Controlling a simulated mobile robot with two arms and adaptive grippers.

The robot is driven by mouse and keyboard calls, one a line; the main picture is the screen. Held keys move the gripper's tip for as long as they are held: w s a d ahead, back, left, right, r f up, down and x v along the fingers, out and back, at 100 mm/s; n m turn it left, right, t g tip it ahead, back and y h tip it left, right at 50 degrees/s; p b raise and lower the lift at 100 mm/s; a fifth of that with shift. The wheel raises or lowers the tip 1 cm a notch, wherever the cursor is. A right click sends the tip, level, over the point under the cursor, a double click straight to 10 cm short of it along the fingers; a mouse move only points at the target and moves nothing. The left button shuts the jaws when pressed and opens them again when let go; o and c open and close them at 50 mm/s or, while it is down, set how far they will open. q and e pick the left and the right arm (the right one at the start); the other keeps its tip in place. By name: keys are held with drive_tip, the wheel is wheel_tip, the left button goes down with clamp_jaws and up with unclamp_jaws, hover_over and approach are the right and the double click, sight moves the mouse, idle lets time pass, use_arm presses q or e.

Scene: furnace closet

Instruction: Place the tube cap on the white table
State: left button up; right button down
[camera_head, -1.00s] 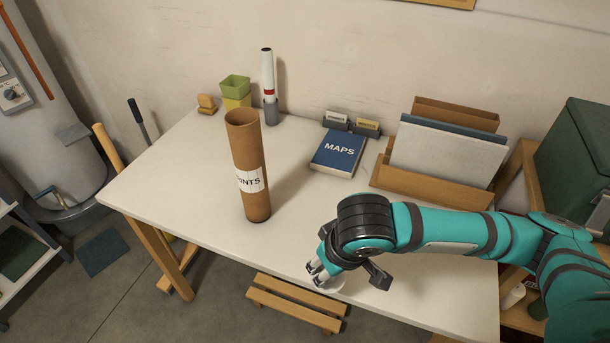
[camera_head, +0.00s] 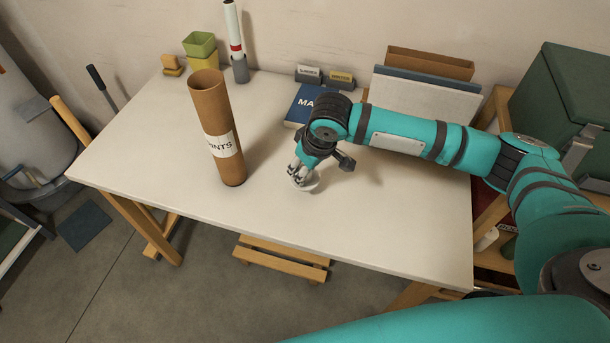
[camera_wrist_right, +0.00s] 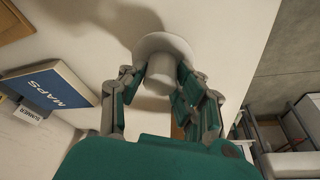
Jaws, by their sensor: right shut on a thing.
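My right gripper (camera_head: 301,176) is shut on the white tube cap (camera_head: 309,187), over the middle front of the white table (camera_head: 165,150). In the right wrist view the cap (camera_wrist_right: 165,48) shows a round flange and a narrower plug, with the gripper fingers (camera_wrist_right: 162,85) on both sides of the plug. The cap is low over the tabletop; I cannot tell whether it touches. The brown cardboard tube (camera_head: 215,120), with a label ending in "NTS", stands upright and open-topped to the left of the gripper. My left gripper is not in view.
A blue MAPS book (camera_head: 298,106) lies behind my right arm, also in the wrist view (camera_wrist_right: 58,86). The table's left front is clear.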

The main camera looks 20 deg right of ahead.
drive_tip(key=shift+f, duration=1.75)
drive_tip(key=c, duration=0.9)
unclamp_jaws()
drive_tip(key=shift+f, duration=0.1)
drive_tip(key=shift+c, duration=0.2)
drive_tip(key=v, duration=1.2)
drive_tip(key=shift+d, duration=0.1)
